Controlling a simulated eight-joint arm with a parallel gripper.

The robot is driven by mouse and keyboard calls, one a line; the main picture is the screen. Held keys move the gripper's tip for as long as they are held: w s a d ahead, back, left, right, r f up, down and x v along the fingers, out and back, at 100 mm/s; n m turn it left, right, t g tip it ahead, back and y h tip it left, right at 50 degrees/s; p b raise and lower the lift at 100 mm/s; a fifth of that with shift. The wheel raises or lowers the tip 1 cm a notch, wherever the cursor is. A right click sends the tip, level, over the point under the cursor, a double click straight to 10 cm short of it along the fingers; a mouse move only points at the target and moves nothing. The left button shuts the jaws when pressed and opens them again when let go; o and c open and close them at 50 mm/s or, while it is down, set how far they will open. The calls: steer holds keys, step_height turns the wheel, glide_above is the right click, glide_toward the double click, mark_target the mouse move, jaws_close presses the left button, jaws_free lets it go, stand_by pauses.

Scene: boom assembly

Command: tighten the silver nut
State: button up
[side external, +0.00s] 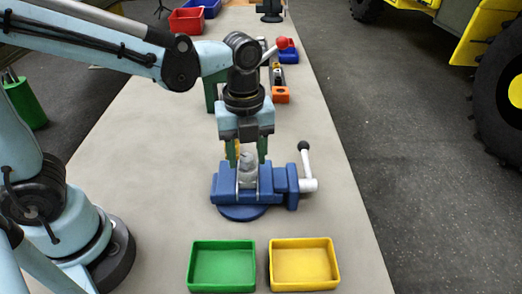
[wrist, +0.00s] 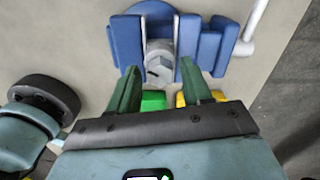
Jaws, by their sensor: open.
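The silver nut (side external: 248,172) sits upright between the jaws of the blue vise (side external: 225,188) on the table. In the wrist view the nut (wrist: 159,62) shows its hexagonal end between the blue vise jaws (wrist: 129,42). My gripper (side external: 248,161) points down over the vise with its green fingers apart. In the wrist view my gripper (wrist: 160,68) has one fingertip to the left and one to the right of the nut, with gaps between. Whether the fingers are level with the nut is hard to tell. The nut's lower part is hidden by the vise.
The vise's grey handle (side external: 307,168) with a black knob sticks up at its right. A green tray (side external: 222,287) and a yellow tray (side external: 303,286) stand in front. Behind are an orange block (side external: 281,97), red and blue bins (side external: 186,21). The table left of the vise is clear.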

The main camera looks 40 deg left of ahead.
steer(key=n, duration=1)
steer(key=shift+n, duration=0.5)
steer(key=n, duration=0.5)
steer(key=shift+n, duration=0.4)
steer(key=n, duration=0.5)
